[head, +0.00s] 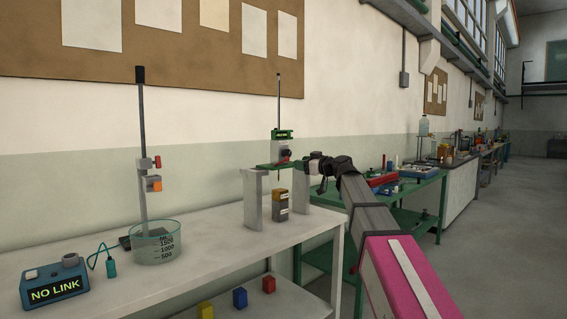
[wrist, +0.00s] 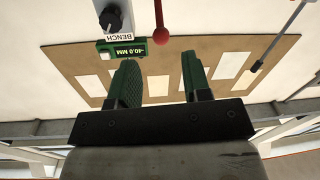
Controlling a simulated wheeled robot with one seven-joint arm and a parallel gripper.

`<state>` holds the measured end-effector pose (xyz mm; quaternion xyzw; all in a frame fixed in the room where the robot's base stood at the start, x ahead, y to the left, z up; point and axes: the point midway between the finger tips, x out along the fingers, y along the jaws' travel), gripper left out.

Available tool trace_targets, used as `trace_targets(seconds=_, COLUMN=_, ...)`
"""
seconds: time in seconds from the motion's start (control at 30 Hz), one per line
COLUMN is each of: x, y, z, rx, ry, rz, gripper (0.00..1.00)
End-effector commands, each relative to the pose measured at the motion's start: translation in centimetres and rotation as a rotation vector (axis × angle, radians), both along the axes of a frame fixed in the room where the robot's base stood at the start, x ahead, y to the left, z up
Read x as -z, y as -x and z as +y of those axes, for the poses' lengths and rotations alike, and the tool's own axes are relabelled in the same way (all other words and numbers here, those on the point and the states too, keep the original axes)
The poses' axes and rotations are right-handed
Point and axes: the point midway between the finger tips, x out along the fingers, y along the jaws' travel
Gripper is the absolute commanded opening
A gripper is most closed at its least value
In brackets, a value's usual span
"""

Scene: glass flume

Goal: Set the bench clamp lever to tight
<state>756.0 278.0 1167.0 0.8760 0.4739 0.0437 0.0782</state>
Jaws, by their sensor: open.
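A lever with a red ball end (wrist: 162,34) hangs from the top edge in the wrist view, which is upside down. It is beside a grey body with a black knob (wrist: 113,18), a "BENCH" label and a green readout (wrist: 122,50) showing -40.0 MM. I take it for the bench clamp lever; no loose or tight marking is readable. In the head view this device (head: 283,146) is above the bench, with a small red part. My gripper (wrist: 160,62) is open and empty, its green fingers apart. The red ball lies beyond the fingertips, roughly between them in the picture.
A blue box (head: 54,286) reads NO LINK. A white post (head: 253,198) and a small dark and yellow block (head: 281,206) stand under the device.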

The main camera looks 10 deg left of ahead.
Motion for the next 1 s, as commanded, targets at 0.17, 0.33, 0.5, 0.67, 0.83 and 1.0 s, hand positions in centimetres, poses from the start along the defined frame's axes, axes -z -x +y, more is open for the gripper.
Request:
trace_targets(seconds=0.17, x=0.0, y=-1.2, z=1.7, rx=-0.001, ry=0.000, rz=0.001, gripper=0.44)
trace_targets(seconds=0.33, x=0.0, y=-2.8, z=4.1, rx=-0.002, ry=0.001, rz=0.002, gripper=0.44)
trace_targets(seconds=0.5, x=0.0, y=-4.5, z=6.6, rx=-0.001, ry=0.002, rz=0.003, gripper=0.44)
trace_targets(seconds=0.67, x=0.1, y=-5.5, z=8.2, rx=-0.001, ry=0.001, rz=0.003, gripper=0.44)
trace_targets(seconds=0.83, x=0.1, y=-5.7, z=8.6, rx=0.001, ry=0.001, rz=0.003, gripper=0.44)
trace_targets(seconds=1.0, x=0.1, y=-5.6, z=8.6, rx=0.001, ry=0.002, rz=0.002, gripper=0.44)
